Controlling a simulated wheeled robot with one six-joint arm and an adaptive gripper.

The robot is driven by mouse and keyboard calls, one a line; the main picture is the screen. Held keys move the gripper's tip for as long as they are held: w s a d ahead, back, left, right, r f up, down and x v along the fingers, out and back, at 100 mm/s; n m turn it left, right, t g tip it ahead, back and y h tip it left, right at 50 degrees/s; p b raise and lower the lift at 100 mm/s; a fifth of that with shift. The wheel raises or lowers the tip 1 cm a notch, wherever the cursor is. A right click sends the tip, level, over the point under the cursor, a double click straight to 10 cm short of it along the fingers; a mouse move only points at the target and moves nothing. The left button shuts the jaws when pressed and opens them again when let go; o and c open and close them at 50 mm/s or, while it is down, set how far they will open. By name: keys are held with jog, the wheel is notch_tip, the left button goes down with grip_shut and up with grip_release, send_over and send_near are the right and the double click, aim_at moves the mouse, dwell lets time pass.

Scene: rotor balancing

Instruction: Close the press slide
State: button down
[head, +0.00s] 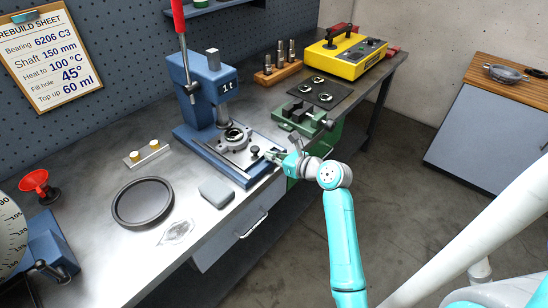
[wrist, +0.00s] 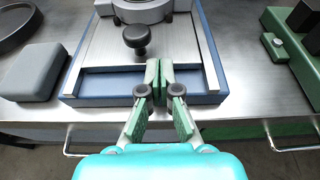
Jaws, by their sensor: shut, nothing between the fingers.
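The blue press (head: 207,92) marked "1t" stands on the bench with its red lever raised. Its slide is a grey plate (wrist: 107,46) on the blue base (wrist: 110,86), with a black knob (wrist: 137,40) near its front edge; the knob also shows in the head view (head: 255,151). A round grey housing (head: 235,138) sits on the slide beneath the ram. My gripper (wrist: 159,72) is shut and empty. Its fingertips are at the slide's front edge, right of the knob and apart from it. I cannot tell whether they touch the plate.
A yellow case (head: 344,58) is farther back. The bench's front edge is beneath my gripper.

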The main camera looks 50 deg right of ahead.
jog(key=shift+w, duration=0.1)
jog(key=w, duration=0.4)
jog(key=shift+w, duration=0.4)
